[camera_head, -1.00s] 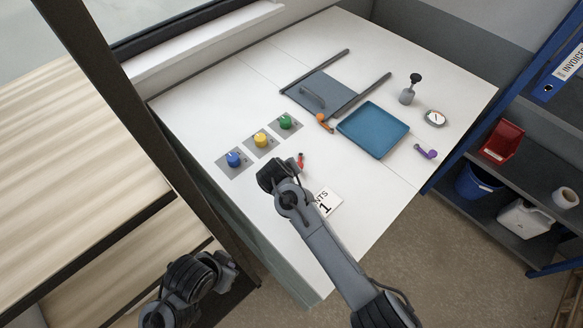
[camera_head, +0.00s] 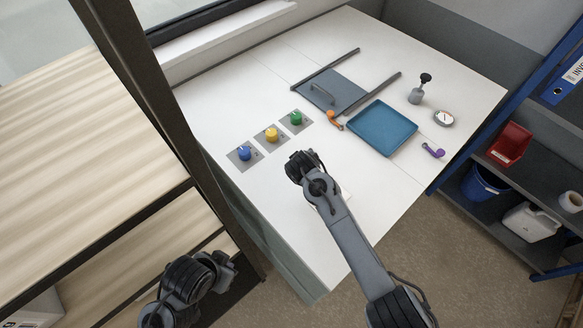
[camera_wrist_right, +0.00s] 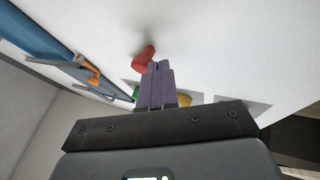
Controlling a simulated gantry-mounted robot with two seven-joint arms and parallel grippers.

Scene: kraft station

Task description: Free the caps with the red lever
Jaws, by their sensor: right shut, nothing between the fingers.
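The red lever (camera_wrist_right: 143,61) shows in the right wrist view, at the tips of my right gripper (camera_wrist_right: 158,66). The gripper is shut with nothing between its fingers; whether it touches the lever I cannot tell. In the head view my right wrist hides the lever and the fingertips. Three round caps, blue (camera_head: 244,153), yellow (camera_head: 271,134) and green (camera_head: 296,118), sit in a row on grey plates left of my right wrist. Parts of the green (camera_wrist_right: 136,93) and yellow (camera_wrist_right: 184,99) caps show in the wrist view. My left arm is at the bottom left; its gripper is not visible.
The white table (camera_head: 400,190) also bears a blue tray (camera_head: 381,128), a grey sliding panel (camera_head: 335,93) between two rails, an orange lever (camera_head: 335,121), a purple lever (camera_head: 433,150), a black-knobbed post (camera_head: 420,90) and a gauge (camera_head: 444,118). The table's front right is clear.

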